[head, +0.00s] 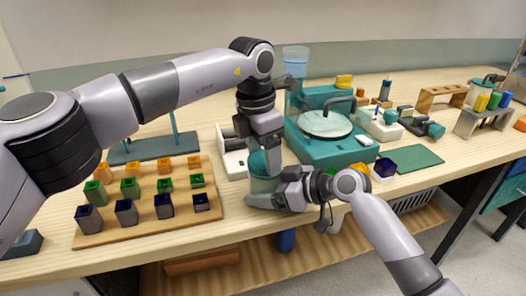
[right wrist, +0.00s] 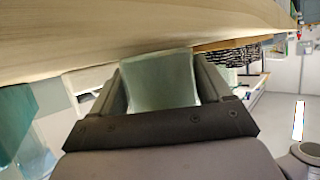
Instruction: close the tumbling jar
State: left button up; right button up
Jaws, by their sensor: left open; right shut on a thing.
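The tumbling jar (head: 259,184) is a small greenish, glassy vessel near the table's front edge, in the middle of the head view. My right gripper (head: 265,193) is shut on it from the right, low on its side. The right wrist view shows the jar (right wrist: 160,80) between the two fingers. My left gripper (head: 270,162) points down at the jar's top and is open. It hides part of the jar's mouth, and I cannot tell whether a lid is on it or whether the left fingers touch it.
A wooden board (head: 146,221) with several coloured cups lies to the left. A teal machine with a round lid (head: 325,123) stands behind on the right. A white device (head: 233,160) is close behind the jar.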

pick_arm(q)
jog(key=shift+s+d+f, duration=0.3)
jog(key=shift+s+f, duration=0.25)
jog(key=shift+f, duration=0.25)
pick_arm(e)
jog(key=shift+w+a+r, duration=0.1)
jog(key=shift+w+r, duration=0.05)
jog(key=shift+r, duration=0.45)
jog(key=shift+w+a+r, duration=0.1)
jog(key=shift+r, duration=0.45)
pick_arm(q)
notch_tip(320, 180, up, 3)
jog(key=shift+a+r, duration=0.15)
pick_arm(e)
jog(key=shift+d+f, duration=0.1)
pick_arm(q)
jog(key=shift+r, duration=0.4)
pick_arm(e)
jog(key=shift+w+d+f, duration=0.1)
jog(key=shift+f, duration=0.1)
pick_arm(q)
jog(key=c, duration=0.4)
pick_arm(e)
jog(key=shift+f, duration=0.15)
pick_arm(q)
jog(key=shift+r, duration=0.1)
jog(key=shift+c, duration=0.4)
pick_arm(e)
jog(key=shift+d+f, duration=0.1)
jog(key=shift+f, duration=0.05)
